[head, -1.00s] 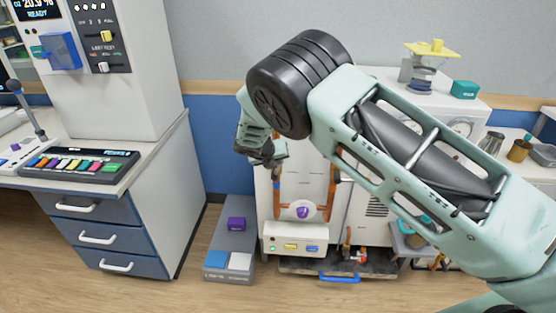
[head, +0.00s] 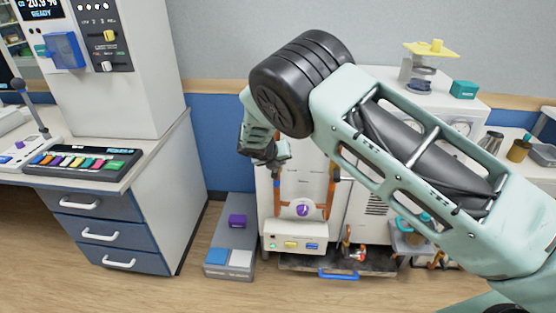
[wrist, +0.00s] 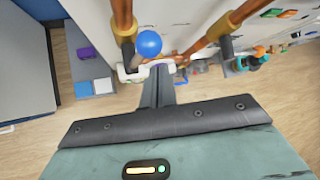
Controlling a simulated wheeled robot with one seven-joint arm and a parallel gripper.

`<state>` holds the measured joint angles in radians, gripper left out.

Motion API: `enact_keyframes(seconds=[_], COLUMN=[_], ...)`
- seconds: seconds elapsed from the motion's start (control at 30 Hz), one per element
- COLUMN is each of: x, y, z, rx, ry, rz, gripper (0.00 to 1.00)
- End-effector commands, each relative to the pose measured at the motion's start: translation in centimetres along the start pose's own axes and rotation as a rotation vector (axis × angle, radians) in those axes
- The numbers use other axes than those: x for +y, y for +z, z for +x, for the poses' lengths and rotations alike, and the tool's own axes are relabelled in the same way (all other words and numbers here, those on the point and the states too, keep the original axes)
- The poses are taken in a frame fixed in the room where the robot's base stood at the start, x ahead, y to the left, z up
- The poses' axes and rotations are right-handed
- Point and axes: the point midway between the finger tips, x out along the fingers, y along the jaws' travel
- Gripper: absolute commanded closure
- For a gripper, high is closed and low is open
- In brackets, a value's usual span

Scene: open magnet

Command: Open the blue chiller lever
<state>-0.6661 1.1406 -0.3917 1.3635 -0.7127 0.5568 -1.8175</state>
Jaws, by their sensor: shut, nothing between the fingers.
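My gripper (head: 266,154) is in front of the upper part of the white chiller cabinet (head: 348,212), its fingers shut and empty. In the wrist view the closed fingers (wrist: 158,88) point toward the copper pipes, apart from a round blue ball knob (wrist: 148,43). The knob lies just beyond the fingertips in that picture, between the two pipes. In the head view a round purple-blue knob (head: 302,210) sits between the copper pipes; I cannot tell if it is the same one. My arm hides the cabinet's upper part. The lever's shaft is not clear.
A white panel (head: 275,243) with yellow and blue buttons is below the knob. A blue handle (head: 339,275) is at the cabinet's foot. A grey plinth (head: 236,208) with a purple cube (head: 237,221) stands left. Drawers (head: 100,233) are further left, with open floor in front.

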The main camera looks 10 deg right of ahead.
Motion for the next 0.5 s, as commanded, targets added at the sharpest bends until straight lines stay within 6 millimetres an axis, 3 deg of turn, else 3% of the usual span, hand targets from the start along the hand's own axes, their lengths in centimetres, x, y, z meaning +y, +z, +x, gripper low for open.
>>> enact_keyframes(seconds=[0.07,0.2,0.5], x=[0.7,1.0,1.1], y=[-1.9,-1.7,-1.9], z=[1.1,-2.8,-7.9], rx=[0.010,0.008,0.012], ry=[0.000,0.007,0.005], rz=[-0.009,-0.004,-0.007], gripper=[1.00,1.00,1.00])
